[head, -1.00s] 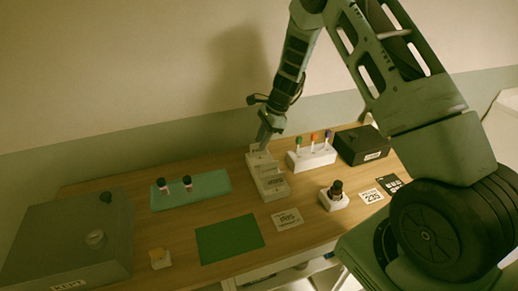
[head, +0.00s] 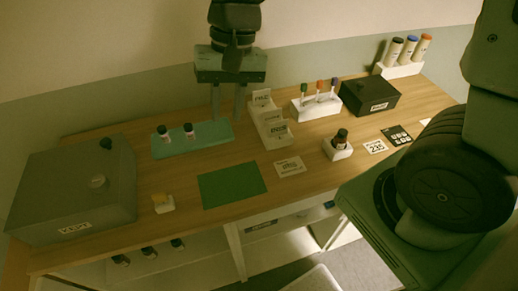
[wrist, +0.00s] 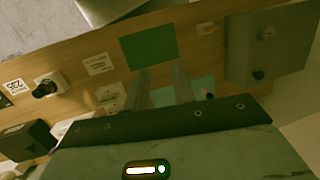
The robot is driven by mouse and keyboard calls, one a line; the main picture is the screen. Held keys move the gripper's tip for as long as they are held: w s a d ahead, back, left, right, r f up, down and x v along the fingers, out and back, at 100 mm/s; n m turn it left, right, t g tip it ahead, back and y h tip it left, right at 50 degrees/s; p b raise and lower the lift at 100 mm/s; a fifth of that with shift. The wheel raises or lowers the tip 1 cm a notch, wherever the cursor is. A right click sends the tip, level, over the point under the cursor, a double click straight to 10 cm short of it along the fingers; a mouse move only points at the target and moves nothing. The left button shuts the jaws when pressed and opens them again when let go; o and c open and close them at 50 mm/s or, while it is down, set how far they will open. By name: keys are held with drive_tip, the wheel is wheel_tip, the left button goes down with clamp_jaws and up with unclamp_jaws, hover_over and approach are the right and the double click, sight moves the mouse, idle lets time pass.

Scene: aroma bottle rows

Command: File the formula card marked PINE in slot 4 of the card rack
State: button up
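The stepped white card rack (head: 268,136) stands at the middle back of the table, and it also shows in the wrist view (wrist: 108,92). A white card (head: 262,97) stands upright in its rearmost, highest step; its print looks like PINE but is small. Other cards (head: 278,129) stand in lower steps, with lettering too blurred to be sure of. Another card (head: 289,166) lies flat on the table before the rack. I cannot read slot numbers. My gripper (head: 228,112) is open and empty, fingers down, left of the rack and above the teal tray.
The teal tray (head: 215,143) holds two small bottles. A green mat (head: 232,185) lies in front. A grey box (head: 70,200) is at left. A tube holder (head: 317,108), black box (head: 370,96) and brown bottle in a white stand (head: 338,150) are right of the rack.

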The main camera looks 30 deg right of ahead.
drive_tip(key=s+a+n+t+h, duration=0.1)
drive_tip(key=s+n+h, duration=0.1)
drive_tip(key=s+n, duration=0.8)
drive_tip(key=s, duration=0.3)
drive_tip(key=shift+s+r, duration=0.2)
drive_tip(key=shift+s, duration=0.1)
drive_tip(key=shift+a, duration=0.1)
